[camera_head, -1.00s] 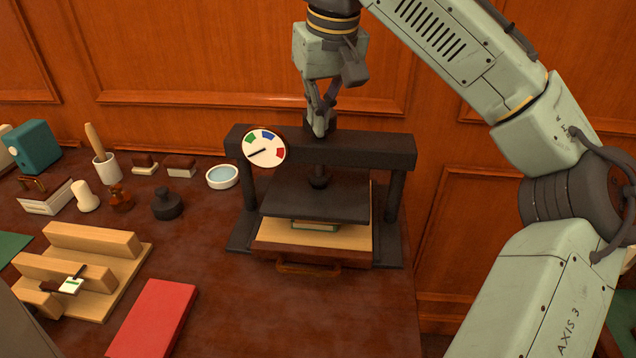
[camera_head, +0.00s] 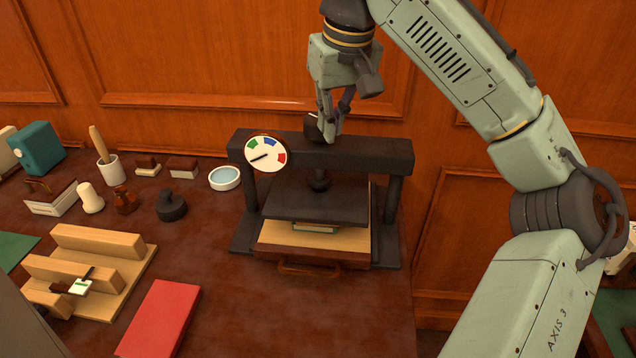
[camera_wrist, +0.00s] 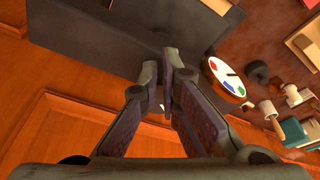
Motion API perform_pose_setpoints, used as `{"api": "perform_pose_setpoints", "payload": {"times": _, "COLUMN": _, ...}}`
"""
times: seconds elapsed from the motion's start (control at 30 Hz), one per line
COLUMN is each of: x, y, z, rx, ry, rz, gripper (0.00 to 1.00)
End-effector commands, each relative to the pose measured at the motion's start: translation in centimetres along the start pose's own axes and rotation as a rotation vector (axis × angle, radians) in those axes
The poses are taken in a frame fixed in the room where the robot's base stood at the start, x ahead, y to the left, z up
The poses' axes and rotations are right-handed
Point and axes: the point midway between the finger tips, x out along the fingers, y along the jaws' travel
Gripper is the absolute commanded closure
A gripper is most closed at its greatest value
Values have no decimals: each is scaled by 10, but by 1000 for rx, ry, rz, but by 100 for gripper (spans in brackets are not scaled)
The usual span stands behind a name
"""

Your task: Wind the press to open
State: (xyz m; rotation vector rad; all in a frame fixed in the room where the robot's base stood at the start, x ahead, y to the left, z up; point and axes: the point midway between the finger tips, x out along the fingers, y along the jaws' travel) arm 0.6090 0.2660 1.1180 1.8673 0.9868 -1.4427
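The black press (camera_head: 400,152) stands near the table's back right edge. Its dark plate (camera_head: 315,205) lies low over a small green-edged book (camera_head: 315,228) on a wooden board; I cannot tell whether plate and book touch. The dial (camera_head: 266,153) on its crossbeam has a needle pointing lower left, off the coloured marks. A dark block (camera_head: 311,127) shows on top of the beam. My gripper (camera_head: 329,138) points down just right of that block, its fingertips close together. In the wrist view, my gripper (camera_wrist: 165,68) is above the dark beam (camera_wrist: 110,45); whether it holds anything is unclear.
A red book (camera_head: 160,318) and a wooden stand (camera_head: 135,265) are at the front left. A bowl (camera_head: 224,178), stampers and several small tools stand behind them. A panelled wall (camera_head: 200,70) rises close behind the press. The table's front middle is clear.

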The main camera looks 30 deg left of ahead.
Motion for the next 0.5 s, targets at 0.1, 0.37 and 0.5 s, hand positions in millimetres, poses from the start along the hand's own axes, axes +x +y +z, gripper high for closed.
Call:
{"api": "perform_pose_setpoints", "payload": {"times": 0.1, "x": 4, "y": 6, "z": 1, "rx": 10, "ry": -10, "rz": 4, "gripper": 100}}
{"api": "perform_pose_setpoints", "payload": {"times": 0.37, "x": 6, "y": 12, "z": 0, "rx": 11, "ry": -9, "rz": 3, "gripper": 100}}
{"api": "perform_pose_setpoints", "payload": {"times": 0.5, "x": 6, "y": 15, "z": -1, "rx": 9, "ry": -8, "rz": 3, "gripper": 100}}
